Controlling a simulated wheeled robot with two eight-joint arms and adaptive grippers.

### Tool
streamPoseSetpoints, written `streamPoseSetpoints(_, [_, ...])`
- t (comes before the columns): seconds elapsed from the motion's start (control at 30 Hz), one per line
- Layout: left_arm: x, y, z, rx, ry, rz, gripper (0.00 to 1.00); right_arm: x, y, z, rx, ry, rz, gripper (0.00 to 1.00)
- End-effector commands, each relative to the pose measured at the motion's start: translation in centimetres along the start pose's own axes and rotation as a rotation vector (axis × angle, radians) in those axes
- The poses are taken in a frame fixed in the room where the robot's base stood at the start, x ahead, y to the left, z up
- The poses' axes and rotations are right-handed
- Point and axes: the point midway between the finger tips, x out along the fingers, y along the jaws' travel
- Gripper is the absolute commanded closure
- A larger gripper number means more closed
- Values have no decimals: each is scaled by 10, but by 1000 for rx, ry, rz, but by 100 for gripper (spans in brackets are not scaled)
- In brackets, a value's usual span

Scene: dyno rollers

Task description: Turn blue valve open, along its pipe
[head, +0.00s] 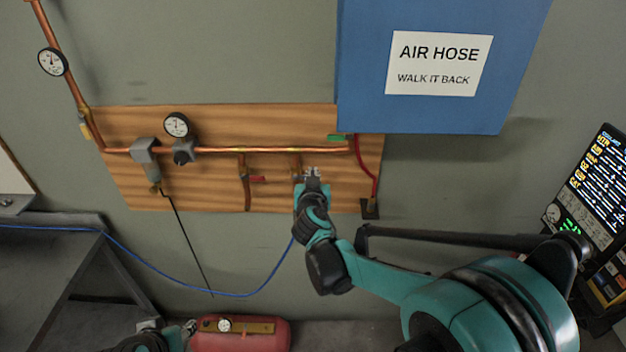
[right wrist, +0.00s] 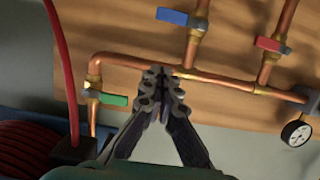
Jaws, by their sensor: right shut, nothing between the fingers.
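The blue valve handle (right wrist: 172,16) shows at the top of the right wrist view. It lies across its copper branch pipe (right wrist: 194,42), sticking out to the left from a brass body. My right gripper (right wrist: 163,82) is shut and empty, its fingertips in front of the long copper pipe near the foot of that branch and apart from the blue handle. In the head view my right gripper (head: 312,173) is at the wooden board, close beside the blue valve, which it partly hides. My left gripper (head: 189,327) is at the bottom edge; its finger state is unclear.
A red valve (right wrist: 272,45) and a green valve (right wrist: 113,99) sit on neighbouring pipes. A red hose (head: 376,165) hangs at the board's right. A blue cabinet (head: 440,110) juts out above. A red tank (head: 240,340) stands below.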

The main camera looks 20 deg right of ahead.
Motion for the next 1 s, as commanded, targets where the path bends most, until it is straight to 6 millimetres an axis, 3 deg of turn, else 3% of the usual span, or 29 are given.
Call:
streamPoseSetpoints(0.1, [1, 0, 1, 0, 0, 0, 60, 28, 1, 0, 2, 0, 2, 100])
streamPoseSetpoints(0.3, [2, 0, 2, 0, 0, 0, 60, 64, 0, 6, 0, 0, 1, 100])
streamPoseSetpoints(0.6, [5, 0, 4, 0, 0, 0, 60, 70, 0, 37, 0, 0, 0, 100])
streamPoseSetpoints(1.0, [5, 0, 4, 0, 0, 0, 60, 70, 0, 39, 1, 0, 0, 100])
